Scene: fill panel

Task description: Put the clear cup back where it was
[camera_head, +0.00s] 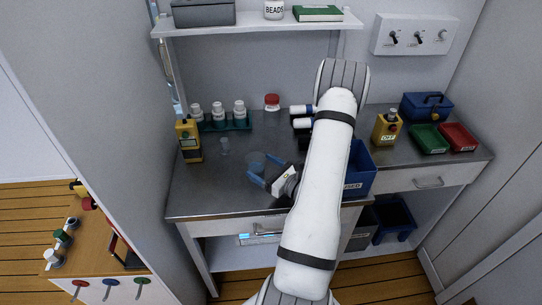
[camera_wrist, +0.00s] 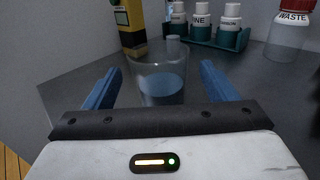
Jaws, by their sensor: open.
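The clear cup (camera_wrist: 160,82) stands upright on the grey worktop, with what looks like pale bluish liquid in its lower part. It shows only faintly in the head view (camera_head: 253,157), by the fingertips. My gripper (camera_head: 259,166) is low over the worktop. Its two blue fingers are open, one on each side of the cup in the wrist view (camera_wrist: 160,70). A gap shows between each finger and the cup.
Behind the cup stand a small clear glass (camera_head: 225,147), a yellow device (camera_head: 188,141) and a green rack (camera_head: 226,125) of white-capped bottles. A red-lidded jar (camera_head: 272,102) stands farther back. A blue bin (camera_head: 358,172) is right of my arm. The worktop's front left is clear.

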